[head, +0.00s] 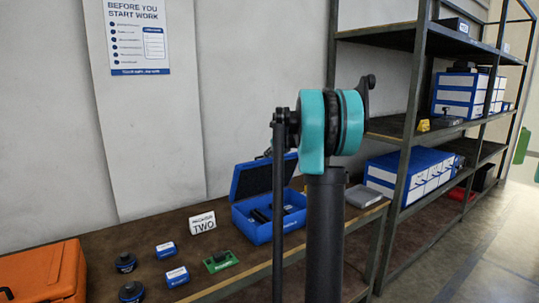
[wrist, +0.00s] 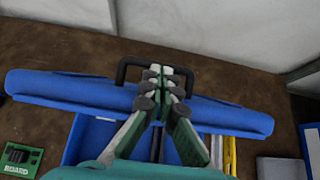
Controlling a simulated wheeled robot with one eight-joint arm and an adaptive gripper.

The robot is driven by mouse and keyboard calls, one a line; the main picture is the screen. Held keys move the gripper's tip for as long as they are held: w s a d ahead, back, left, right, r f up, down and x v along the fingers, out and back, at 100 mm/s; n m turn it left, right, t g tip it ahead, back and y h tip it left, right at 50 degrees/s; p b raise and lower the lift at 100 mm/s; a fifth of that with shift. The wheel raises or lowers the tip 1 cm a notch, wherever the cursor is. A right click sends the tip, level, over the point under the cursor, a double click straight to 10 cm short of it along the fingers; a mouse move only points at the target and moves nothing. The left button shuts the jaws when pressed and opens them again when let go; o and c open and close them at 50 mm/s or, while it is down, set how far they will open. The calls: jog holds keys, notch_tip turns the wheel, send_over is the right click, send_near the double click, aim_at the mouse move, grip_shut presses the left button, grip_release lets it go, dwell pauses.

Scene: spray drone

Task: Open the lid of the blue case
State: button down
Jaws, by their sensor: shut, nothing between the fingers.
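The blue case (head: 266,230) stands on the brown bench in the head view, behind my arm. Its lid (head: 250,180) is raised, leaning back from the base, with dark lining facing forward. In the wrist view the lid edge (wrist: 70,88) runs across the picture as a blue band, with a black handle (wrist: 122,74) at its far side. My gripper (wrist: 165,76) is shut and empty, its fingertips over the lid edge by the handle. I cannot tell whether they touch it. Part of the case interior shows below the lid; my fingers hide its middle.
An orange case (head: 45,272) stands at the left. Blue-and-black round parts (head: 125,262), labelled blue boxes (head: 166,249), a green board (head: 220,261) and a sign (head: 202,222) stand left of the blue case. A metal shelf rack (head: 411,120) rises at the right.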

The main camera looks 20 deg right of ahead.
jog(key=w+a, duration=0.3)
jog(key=w, duration=0.6)
jog(key=shift+r, duration=0.15)
dwell(1.0)
